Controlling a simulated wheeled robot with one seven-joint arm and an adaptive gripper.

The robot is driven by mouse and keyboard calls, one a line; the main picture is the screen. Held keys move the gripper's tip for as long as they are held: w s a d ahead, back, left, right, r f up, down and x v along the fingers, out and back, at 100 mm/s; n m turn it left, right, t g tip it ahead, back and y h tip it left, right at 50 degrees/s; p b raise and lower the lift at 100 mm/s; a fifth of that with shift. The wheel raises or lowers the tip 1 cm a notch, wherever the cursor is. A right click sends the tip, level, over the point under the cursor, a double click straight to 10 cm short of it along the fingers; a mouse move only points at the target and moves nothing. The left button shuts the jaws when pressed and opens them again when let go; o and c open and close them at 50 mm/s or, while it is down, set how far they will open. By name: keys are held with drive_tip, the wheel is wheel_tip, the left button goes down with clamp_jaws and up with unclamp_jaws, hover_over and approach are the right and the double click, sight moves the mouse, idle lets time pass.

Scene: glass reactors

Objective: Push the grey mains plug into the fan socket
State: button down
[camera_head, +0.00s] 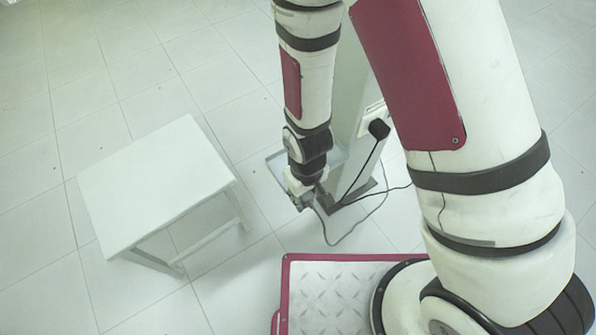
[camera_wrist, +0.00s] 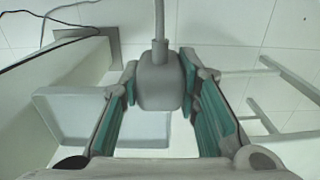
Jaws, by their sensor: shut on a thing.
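My gripper (camera_head: 305,200) hangs low in front of the upright post and is shut on the grey mains plug. In the wrist view the grey plug (camera_wrist: 160,82) sits between the two teal-padded fingers, with its grey cable (camera_wrist: 159,24) leading away at the top of the picture. A white socket panel (camera_head: 367,120) is on the post, above and to the right of my gripper. A black plug (camera_head: 379,129) sits at this panel with a black cable hanging down. The free socket opening cannot be made out. The plug is apart from the panel.
A white stool (camera_head: 155,185) stands left of my gripper; its legs (camera_wrist: 270,100) show in the wrist view. The post (camera_head: 348,140) stands close by on a dark foot, with a shallow tray (camera_head: 277,166) beside it. Cables lie across the floor.

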drive_tip(key=s, duration=0.2)
drive_tip(key=shift+s+d+r, duration=0.15)
drive_tip(key=shift+s+d, duration=0.15)
drive_tip(key=shift+d, duration=0.1)
drive_tip(key=shift+s+d+r+p, duration=0.35)
drive_tip(key=shift+s+d+p, duration=0.05)
drive_tip(key=shift+s+p, duration=0.15)
drive_tip(key=shift+s+d+r+p, duration=0.3)
drive_tip(key=shift+s+d+p, duration=0.05)
drive_tip(key=shift+s+p, duration=0.2)
drive_tip(key=shift+s+d+r+p, duration=0.25)
drive_tip(key=shift+s+p, duration=0.2)
drive_tip(key=shift+p, duration=0.85)
drive_tip(key=shift+s+d+r+p, duration=0.1)
drive_tip(key=shift+s+d+p, duration=0.15)
drive_tip(key=shift+p, duration=0.4)
drive_tip(key=shift+s+d+r+p, duration=0.3)
drive_tip(key=shift+s+p, duration=0.2)
drive_tip(key=shift+p, duration=0.3)
drive_tip(key=shift+s+d+r+p, duration=0.15)
drive_tip(key=shift+s+d+p, duration=0.3)
drive_tip(key=shift+p, duration=0.35)
